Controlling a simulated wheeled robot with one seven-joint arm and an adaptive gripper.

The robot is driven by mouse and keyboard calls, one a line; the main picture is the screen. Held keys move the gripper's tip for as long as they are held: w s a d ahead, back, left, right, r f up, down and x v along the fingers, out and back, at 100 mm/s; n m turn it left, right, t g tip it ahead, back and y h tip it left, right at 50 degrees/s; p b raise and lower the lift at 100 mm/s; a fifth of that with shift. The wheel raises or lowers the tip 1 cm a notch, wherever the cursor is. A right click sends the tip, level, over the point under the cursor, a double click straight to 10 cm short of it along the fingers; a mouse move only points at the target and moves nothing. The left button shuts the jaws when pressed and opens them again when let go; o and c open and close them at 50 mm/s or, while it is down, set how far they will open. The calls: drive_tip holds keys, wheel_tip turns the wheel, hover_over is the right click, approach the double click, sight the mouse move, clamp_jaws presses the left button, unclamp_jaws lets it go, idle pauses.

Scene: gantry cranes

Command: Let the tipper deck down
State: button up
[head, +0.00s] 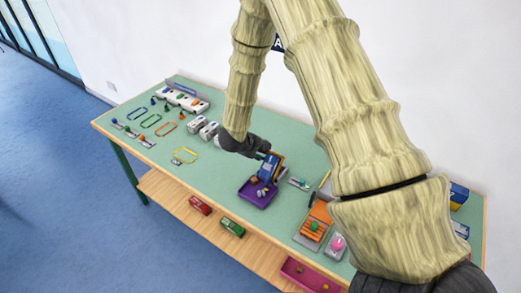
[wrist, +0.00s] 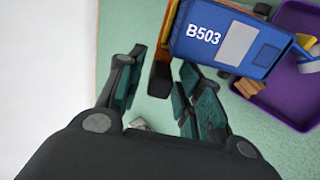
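The tipper (head: 265,168) is blue and orange and stands at the back edge of a purple tray in the head view. Its blue panel, marked B503 (wrist: 222,42), shows in the wrist view, with an orange edge (wrist: 166,50) along its left side. The deck looks steeply tilted toward the tray, though its exact angle is unclear. My gripper (head: 262,151) is just behind the tipper. In the wrist view my gripper (wrist: 160,72) has its fingers apart, with the orange edge and a dark part between their tips. I cannot tell whether they touch it.
The purple tray (head: 248,201) holds several loose blocks; it also shows in the wrist view (wrist: 298,108). A small lever unit (head: 299,184) stands right of the tipper, and grey-white boxes (head: 208,130) stand to its left.

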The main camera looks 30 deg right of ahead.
clamp_jaws()
